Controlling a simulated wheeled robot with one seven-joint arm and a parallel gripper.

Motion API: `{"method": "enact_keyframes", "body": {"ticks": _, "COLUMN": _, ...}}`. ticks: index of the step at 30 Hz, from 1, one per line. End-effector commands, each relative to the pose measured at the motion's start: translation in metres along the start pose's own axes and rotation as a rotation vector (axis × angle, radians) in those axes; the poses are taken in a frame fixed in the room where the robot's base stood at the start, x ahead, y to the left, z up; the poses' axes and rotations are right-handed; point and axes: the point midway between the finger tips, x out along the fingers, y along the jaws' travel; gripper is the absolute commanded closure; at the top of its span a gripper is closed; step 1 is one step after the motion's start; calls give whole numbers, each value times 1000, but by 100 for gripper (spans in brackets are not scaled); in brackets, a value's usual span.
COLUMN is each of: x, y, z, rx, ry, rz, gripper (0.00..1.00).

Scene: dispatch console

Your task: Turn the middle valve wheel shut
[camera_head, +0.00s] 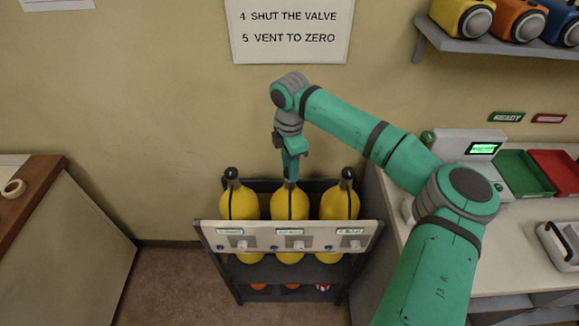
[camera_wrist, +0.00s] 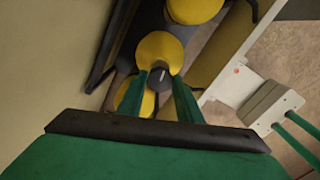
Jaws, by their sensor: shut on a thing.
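Three yellow cylinders stand in a row in a dark rack with a pale front panel (camera_head: 262,238). The left cylinder (camera_head: 240,204) and the right cylinder (camera_head: 340,205) have dark tops that show clear of my gripper. My gripper (camera_head: 290,176) points down onto the top of the middle cylinder (camera_head: 290,207). In the wrist view its two green fingers (camera_wrist: 162,80) are shut on the dark middle valve wheel (camera_wrist: 161,74), one on each side. A pale mark shows on the wheel. How far the wheel is turned I cannot tell.
The pale panel carries small green displays and knobs. A counter (camera_head: 520,230) at the right holds a green tray (camera_head: 524,173), a red tray (camera_head: 558,170) and a lit display (camera_head: 482,149). A shelf (camera_head: 490,45) hangs above it. A wooden-topped cabinet (camera_head: 40,205) stands at the left.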

Motion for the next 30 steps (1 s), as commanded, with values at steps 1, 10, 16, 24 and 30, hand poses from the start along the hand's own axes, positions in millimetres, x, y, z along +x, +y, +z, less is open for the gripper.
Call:
{"method": "enact_keyframes", "body": {"ticks": 1, "x": 0, "y": 0, "z": 0, "rx": 2, "ry": 1, "rz": 0, "gripper": 90}}
{"method": "enact_keyframes", "body": {"ticks": 10, "x": 1, "y": 0, "z": -1, "rx": 98, "ry": 4, "rz": -1, "gripper": 90}}
{"method": "enact_keyframes", "body": {"ticks": 16, "x": 1, "y": 0, "z": -2, "rx": 251, "ry": 7, "rz": -1, "gripper": 90}}
{"method": "enact_keyframes", "body": {"ticks": 24, "x": 1, "y": 0, "z": -2, "rx": 506, "ry": 5, "rz": -2, "gripper": 90}}
{"method": "enact_keyframes", "body": {"ticks": 30, "x": 1, "y": 0, "z": -2, "rx": 696, "ry": 4, "rz": -1, "gripper": 90}}
